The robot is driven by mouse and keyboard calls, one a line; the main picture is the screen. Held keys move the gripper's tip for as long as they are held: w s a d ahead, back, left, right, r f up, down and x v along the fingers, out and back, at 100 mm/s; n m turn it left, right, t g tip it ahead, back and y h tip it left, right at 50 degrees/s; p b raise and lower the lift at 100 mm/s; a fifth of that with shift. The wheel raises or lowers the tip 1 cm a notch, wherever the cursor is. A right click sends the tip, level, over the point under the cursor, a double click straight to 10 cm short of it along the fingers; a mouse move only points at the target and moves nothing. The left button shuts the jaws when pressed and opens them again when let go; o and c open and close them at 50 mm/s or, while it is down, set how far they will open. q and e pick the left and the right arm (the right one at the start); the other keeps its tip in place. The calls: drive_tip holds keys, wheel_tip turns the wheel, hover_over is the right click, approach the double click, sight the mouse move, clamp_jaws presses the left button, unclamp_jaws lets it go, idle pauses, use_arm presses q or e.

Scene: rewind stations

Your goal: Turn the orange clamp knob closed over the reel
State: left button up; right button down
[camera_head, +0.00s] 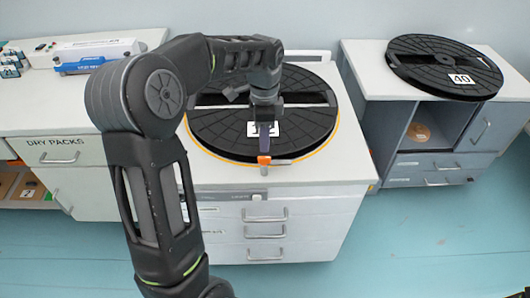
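The orange clamp knob (264,160) is at the front edge of the black reel (310,125), on the middle cabinet. A small grey piece sticks out to the right beside the knob. My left gripper (265,142) points down over the front part of the reel, just above the knob. Its fingers are small and dark in this view, and I cannot tell whether they are open or shut, or whether they touch the knob. The gripper partly covers the reel's white label. My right gripper is not in view.
A second black reel (444,66) labelled 40 lies on the right cabinet (365,85). A white and blue device (98,54) stands on the left counter. The middle cabinet's top (335,168) is clear in front of the reel. Blue floor lies in front.

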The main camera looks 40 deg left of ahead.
sight(264, 157)
use_arm(q)
wheel_tip(264, 157, down, 7)
idle(0.3)
drive_tip(key=shift+c, duration=0.2)
clamp_jaws()
idle(1.2)
